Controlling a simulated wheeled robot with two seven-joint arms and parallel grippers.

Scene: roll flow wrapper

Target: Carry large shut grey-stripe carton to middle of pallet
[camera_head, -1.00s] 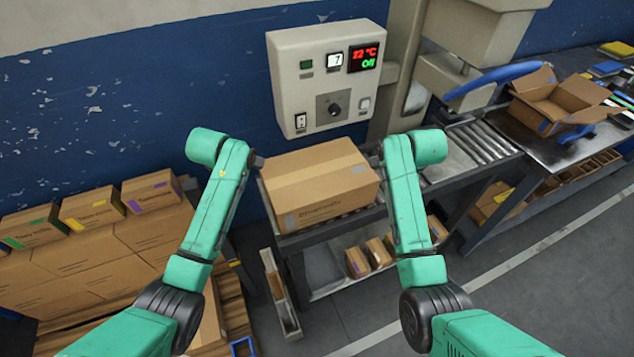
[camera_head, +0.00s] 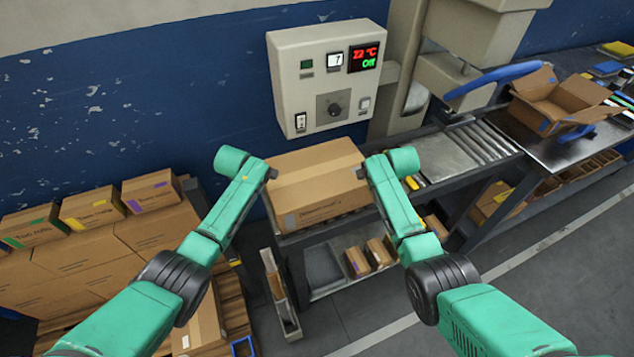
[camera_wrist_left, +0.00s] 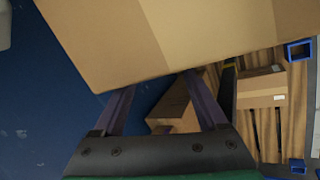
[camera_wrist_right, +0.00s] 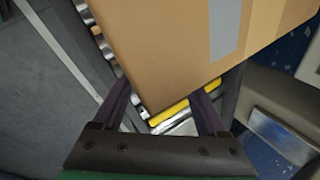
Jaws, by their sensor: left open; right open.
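The large shut brown carton (camera_head: 318,182) with a grey stripe low on its front rests at the left end of the conveyor table. My left gripper (camera_head: 271,173) is open at its left end, and my right gripper (camera_head: 362,172) is open at its right end. The carton fills the top of the left wrist view (camera_wrist_left: 150,40) and the right wrist view (camera_wrist_right: 185,50), where a grey stripe shows. I cannot tell whether the fingers touch it. The wooden pallet (camera_head: 236,312) is at lower left, partly hidden by my left arm; its slats show in the left wrist view (camera_wrist_left: 268,135).
Stacked cartons (camera_head: 85,265) stand at left, with small striped cartons (camera_head: 92,208) on top. A smaller carton (camera_wrist_left: 262,90) lies on the pallet. A control box (camera_head: 325,78) hangs behind the table. An open carton (camera_head: 560,100) stands at right. Small boxes (camera_head: 368,256) sit on the lower shelf.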

